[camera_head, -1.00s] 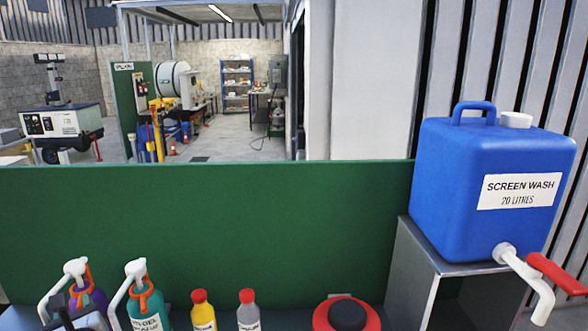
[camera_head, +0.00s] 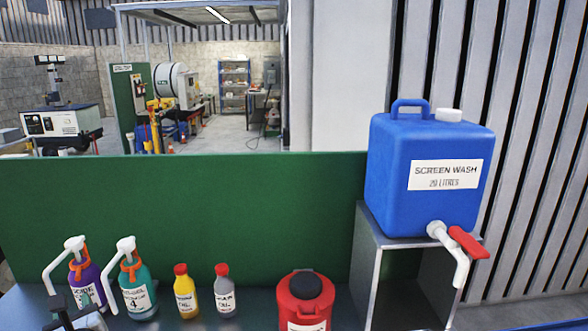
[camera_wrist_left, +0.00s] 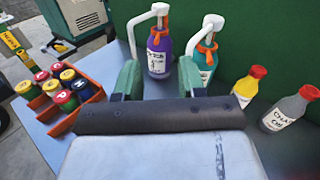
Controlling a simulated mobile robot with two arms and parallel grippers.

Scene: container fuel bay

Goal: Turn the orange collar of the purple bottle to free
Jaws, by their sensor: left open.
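The purple bottle (camera_head: 84,282) stands upright on the bench at the lower left, with a white pump head and spout. Its orange collar (camera_head: 80,263) sits around the neck below the pump. In the left wrist view the purple bottle (camera_wrist_left: 159,58) stands beyond my left gripper (camera_wrist_left: 159,72), in line with the gap between the fingers. The green fingers are apart, with nothing held between them. My right gripper is not in view.
A teal pump bottle (camera_head: 138,290) with an orange collar stands close on the right. Then come a yellow bottle (camera_head: 186,295), a grey bottle (camera_head: 225,295) and a red can (camera_head: 305,302). An orange rack (camera_wrist_left: 85,110) of coloured cans is left. A green panel (camera_head: 200,205) stands behind.

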